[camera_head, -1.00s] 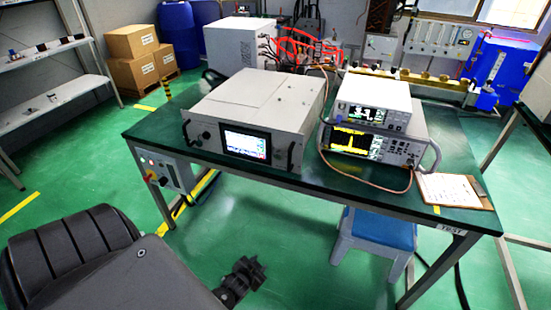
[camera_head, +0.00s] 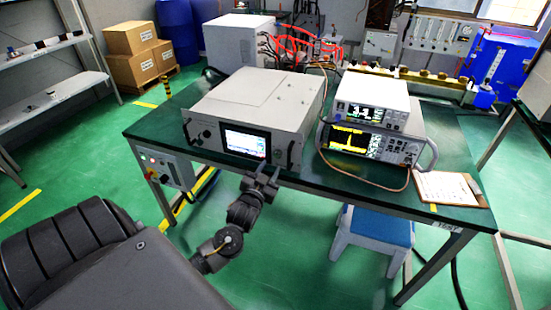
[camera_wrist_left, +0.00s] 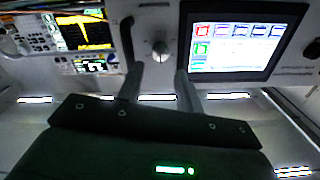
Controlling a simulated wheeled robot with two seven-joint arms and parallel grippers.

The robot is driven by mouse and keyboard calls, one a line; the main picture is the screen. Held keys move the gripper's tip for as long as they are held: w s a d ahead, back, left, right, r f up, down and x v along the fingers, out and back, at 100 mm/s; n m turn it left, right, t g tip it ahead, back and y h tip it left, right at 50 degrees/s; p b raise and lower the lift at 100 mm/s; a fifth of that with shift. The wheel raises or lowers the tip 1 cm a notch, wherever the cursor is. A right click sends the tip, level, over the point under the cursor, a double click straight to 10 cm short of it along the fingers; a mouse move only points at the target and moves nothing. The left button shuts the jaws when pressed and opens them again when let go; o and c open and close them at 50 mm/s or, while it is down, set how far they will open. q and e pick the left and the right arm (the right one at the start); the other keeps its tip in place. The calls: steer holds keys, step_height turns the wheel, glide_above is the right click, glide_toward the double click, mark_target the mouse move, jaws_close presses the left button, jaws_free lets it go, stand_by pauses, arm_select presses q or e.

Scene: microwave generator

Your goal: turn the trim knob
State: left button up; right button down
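The generator (camera_head: 255,100) is a light box on the green table with a lit screen (camera_head: 245,142) on its front. Another knob (camera_head: 206,135) is left of the screen in the head view. No label is readable to tell which is the trim knob. My left gripper (camera_head: 262,176) is open and empty before the generator's lower right front; its fingers (camera_wrist_left: 160,88) point towards the small knob, apart from it. My right gripper is out of view.
Two stacked instruments (camera_head: 370,125) stand right of the generator, with a cable looping in front. A clipboard (camera_head: 447,188) lies at the table's right end. A blue-topped stool (camera_head: 375,228) stands under the table (camera_head: 320,180). A control box (camera_head: 168,170) hangs at its left front.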

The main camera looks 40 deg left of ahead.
mark_target(277, 156)
arm_select(q)
steer(key=x, duration=0.6)
steer(key=shift+w, duration=0.1)
steer(key=c, duration=0.7)
steer(key=shift+p, duration=0.3)
